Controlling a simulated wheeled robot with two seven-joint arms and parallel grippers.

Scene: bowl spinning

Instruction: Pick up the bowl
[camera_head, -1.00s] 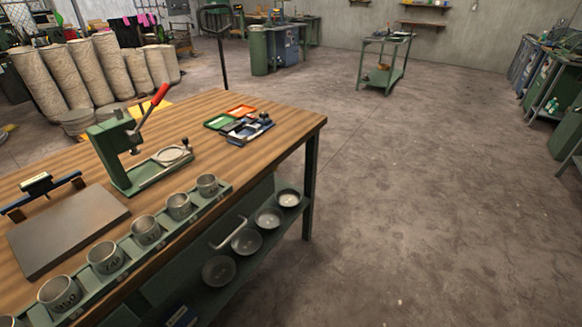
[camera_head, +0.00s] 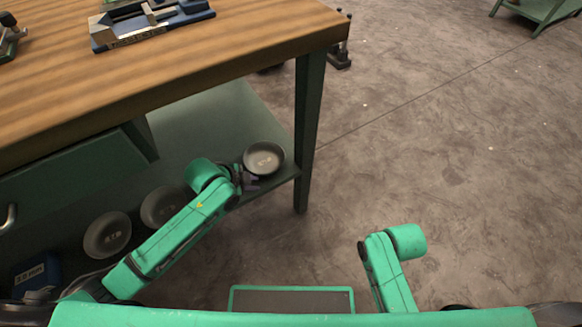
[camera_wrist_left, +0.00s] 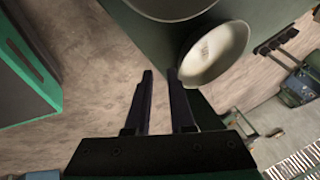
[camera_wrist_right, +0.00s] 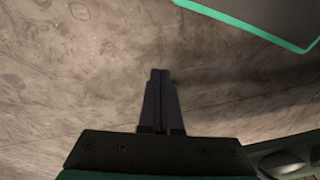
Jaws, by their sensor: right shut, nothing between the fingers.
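A grey bowl (camera_head: 264,158) sits at the right end of the green lower shelf, near the table leg. It also shows in the left wrist view (camera_wrist_left: 215,55), with another bowl (camera_wrist_left: 172,8) cut off at the top. My left gripper (camera_head: 251,182) is at the shelf's front edge, close by the near left side of the end bowl. In the left wrist view its fingers (camera_wrist_left: 158,73) are apart with nothing visible between them. The bowl's rim is beside the right fingertip; I cannot tell whether they touch. My right gripper (camera_wrist_right: 160,72) is shut and empty above the floor.
More bowls stand left along the shelf, one (camera_head: 160,207) partly behind my left arm and another (camera_head: 107,234). A blue box (camera_head: 38,272) is at the far left. The wooden tabletop (camera_head: 180,75) overhangs the shelf, and a green leg (camera_head: 308,130) stands right of the bowl.

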